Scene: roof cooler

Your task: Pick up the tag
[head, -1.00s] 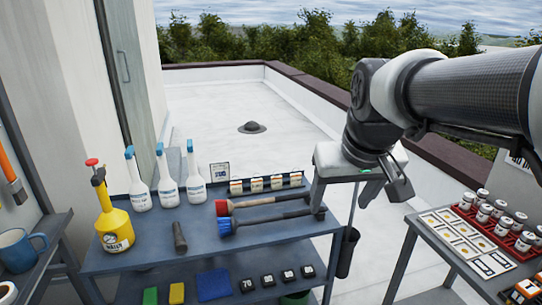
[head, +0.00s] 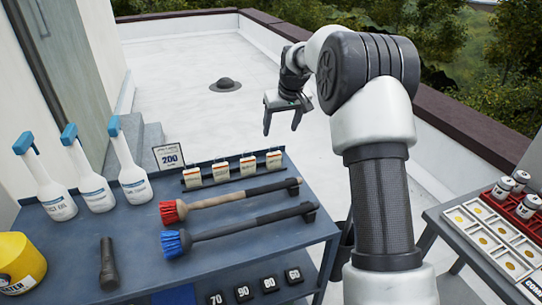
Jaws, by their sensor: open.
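Several small white tags with orange tops stand in a row on a dark rack at the back of the blue-grey table; the leftmost tag (head: 192,177) and the rightmost tag (head: 273,160) show clearly. Their print is too small to read. A white card (head: 169,157) marked 200 stands left of the row. I cannot tell which one the task means. My gripper (head: 282,126) is open and empty, fingers pointing down. In the picture it is above the right end of the row, apart from the tags.
The table (head: 240,230) holds a red brush (head: 225,199), a blue brush (head: 235,229), a dark flashlight-like cylinder (head: 108,262), spray bottles (head: 90,175) and numbered black blocks (head: 243,293). Another table (head: 455,240) with jars stands right. Open roof floor lies behind.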

